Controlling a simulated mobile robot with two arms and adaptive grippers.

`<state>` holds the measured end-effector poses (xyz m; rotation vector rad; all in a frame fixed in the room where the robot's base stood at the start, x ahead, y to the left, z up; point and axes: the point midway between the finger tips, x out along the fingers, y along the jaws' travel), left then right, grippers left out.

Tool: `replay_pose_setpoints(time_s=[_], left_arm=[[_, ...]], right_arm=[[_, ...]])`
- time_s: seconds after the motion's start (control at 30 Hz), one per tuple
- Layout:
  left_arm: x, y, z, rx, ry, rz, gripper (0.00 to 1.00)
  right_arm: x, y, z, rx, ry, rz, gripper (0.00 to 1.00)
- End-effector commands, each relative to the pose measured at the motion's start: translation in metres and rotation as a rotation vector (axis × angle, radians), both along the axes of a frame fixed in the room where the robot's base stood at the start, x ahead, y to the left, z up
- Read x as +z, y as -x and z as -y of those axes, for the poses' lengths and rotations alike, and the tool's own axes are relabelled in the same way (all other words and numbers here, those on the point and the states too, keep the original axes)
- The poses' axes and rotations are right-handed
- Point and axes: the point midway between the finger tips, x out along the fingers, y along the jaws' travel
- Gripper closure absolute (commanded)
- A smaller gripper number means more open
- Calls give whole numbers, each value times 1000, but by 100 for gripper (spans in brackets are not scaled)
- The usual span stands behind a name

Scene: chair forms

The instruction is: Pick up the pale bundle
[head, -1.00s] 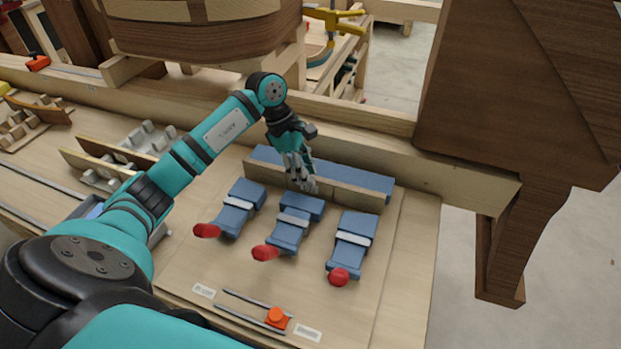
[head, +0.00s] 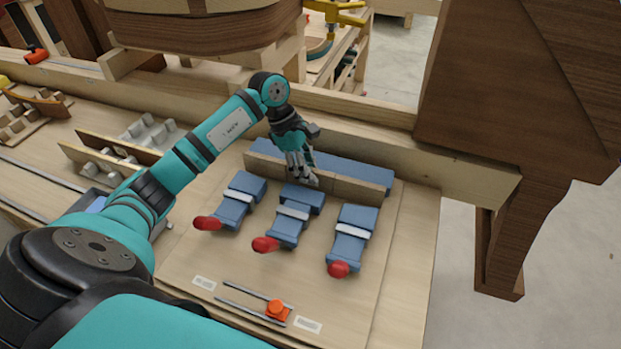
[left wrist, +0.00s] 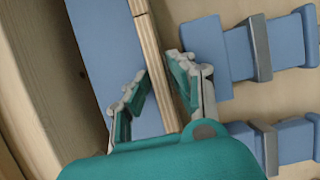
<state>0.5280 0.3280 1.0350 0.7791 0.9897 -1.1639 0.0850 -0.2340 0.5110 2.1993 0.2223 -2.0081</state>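The pale bundle (head: 350,189) looks like thin light-wood strips on edge along the front of a long blue block (head: 360,171). In the left wrist view the bundle (left wrist: 157,60) runs between the fingers, its layered edges showing. My left gripper (head: 303,179) is over the bundle's left half in the head view and hides part of it. In the left wrist view the left gripper (left wrist: 156,78) is open, one finger on each side of the bundle. The finger on the blue-block side stands slightly apart from it; whether the other touches is unclear. My right gripper is not in view.
Three blue clamps with red knobs, left (head: 236,202), middle (head: 290,220) and right (head: 351,238), lie just in front of the bundle. A wooden rail (head: 400,150) runs behind the block. An orange slider (head: 277,308) sits at the board's front.

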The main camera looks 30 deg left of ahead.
Motion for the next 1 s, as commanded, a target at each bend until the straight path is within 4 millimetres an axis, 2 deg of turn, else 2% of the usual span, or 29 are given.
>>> replay_pose_setpoints(time_s=[0.03, 0.13, 0.53, 0.67, 0.7, 0.77, 1.0], left_arm=[[0, 0, 0, -1, -1, -2, 86], [-1, 0, 0, -1, -1, -2, 99], [0, 0, 0, 0, 0, -1, 100], [6, 0, 0, 1, 1, -1, 100], [8, -1, 0, 0, 0, 3, 100], [17, -2, -1, 1, -1, 7, 100], [68, -1, -1, 1, -2, 7, 100]], right_arm=[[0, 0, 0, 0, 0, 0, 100], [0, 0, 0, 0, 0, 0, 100], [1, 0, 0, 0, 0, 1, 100], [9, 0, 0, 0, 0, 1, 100], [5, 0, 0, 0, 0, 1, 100], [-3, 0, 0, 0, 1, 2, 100], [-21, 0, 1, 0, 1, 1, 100]])
